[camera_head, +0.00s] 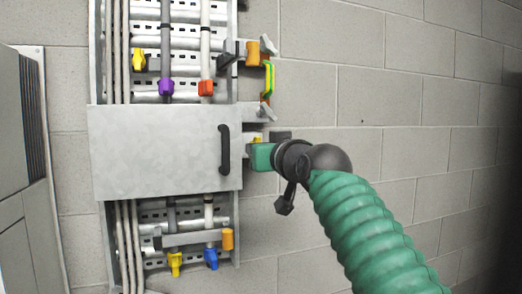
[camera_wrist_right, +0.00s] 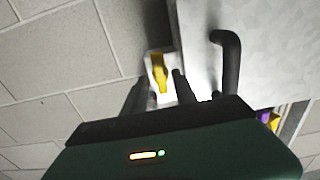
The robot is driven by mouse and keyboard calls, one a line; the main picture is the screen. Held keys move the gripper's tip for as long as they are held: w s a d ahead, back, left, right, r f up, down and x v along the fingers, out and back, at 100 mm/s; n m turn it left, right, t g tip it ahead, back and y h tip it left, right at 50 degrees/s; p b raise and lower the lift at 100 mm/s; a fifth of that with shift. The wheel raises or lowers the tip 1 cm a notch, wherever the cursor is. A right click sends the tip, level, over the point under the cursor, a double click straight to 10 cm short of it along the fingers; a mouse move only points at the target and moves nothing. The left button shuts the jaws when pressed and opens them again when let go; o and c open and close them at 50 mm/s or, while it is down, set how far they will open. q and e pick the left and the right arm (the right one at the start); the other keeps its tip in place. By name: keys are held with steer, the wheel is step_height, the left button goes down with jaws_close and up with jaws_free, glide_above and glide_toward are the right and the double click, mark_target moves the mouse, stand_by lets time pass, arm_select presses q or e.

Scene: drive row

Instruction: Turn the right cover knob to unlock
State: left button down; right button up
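The grey metal cover (camera_head: 165,150) with a black bar handle (camera_head: 224,149) lies flat over the middle of the panel. The right cover knob (camera_head: 257,139) is yellow and mostly hidden behind my right gripper (camera_head: 268,139) in the head view. In the right wrist view the knob (camera_wrist_right: 160,72) sits on a white plate beside the cover's edge, its grip running roughly along that edge. My right gripper (camera_wrist_right: 157,90) is open, its dark fingers apart on either side of the knob's line. I cannot tell whether they touch it. My left gripper is not in view.
Above the cover are yellow, purple (camera_head: 166,87) and red (camera_head: 206,88) valve handles on pipes. An orange knob (camera_head: 253,53) and a green-yellow loop (camera_head: 267,78) are at upper right. Yellow and blue (camera_head: 211,259) handles sit below. A grey cabinet (camera_head: 22,170) stands left; bare wall is right.

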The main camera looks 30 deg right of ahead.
steer(key=b+v, duration=0.6)
steer(key=v, duration=1)
steer(key=shift+b, duration=0.4)
steer(key=shift+s+d+f, duration=0.1)
steer(key=shift+s, duration=0.1)
steer(key=w+a+f+g+y+p, duration=0.1)
steer(key=w+f+g+p, duration=0.1)
steer(key=w+f, duration=0.6)
steer(key=w+a+f+g+y+p, duration=0.15)
steer(key=w+f, duration=0.25)
steer(key=f, duration=0.8)
step_height(320, 180, down, 16)
steer(key=a+n+g+p, duration=0.1)
steer(key=a+g, duration=0.1)
steer(key=g, duration=0.2)
steer(key=s+a+f+g+p, duration=0.1)
steer(key=s+a+f+g, duration=0.1)
steer(key=s+f, duration=0.4)
steer(key=s+a+f+n+g+y+p, duration=0.1)
steer(key=s+a+f+g, duration=0.2)
steer(key=f, duration=0.9)
steer(key=s+a+f+g+y+p, duration=0.1)
steer(key=s+a+f+g, duration=0.1)
steer(key=s+f, duration=0.7)
steer(key=shift+s+a+f+n+p, duration=0.2)
steer(key=shift+s+a+n+p, duration=0.15)
steer(key=shift+a, duration=0.15)
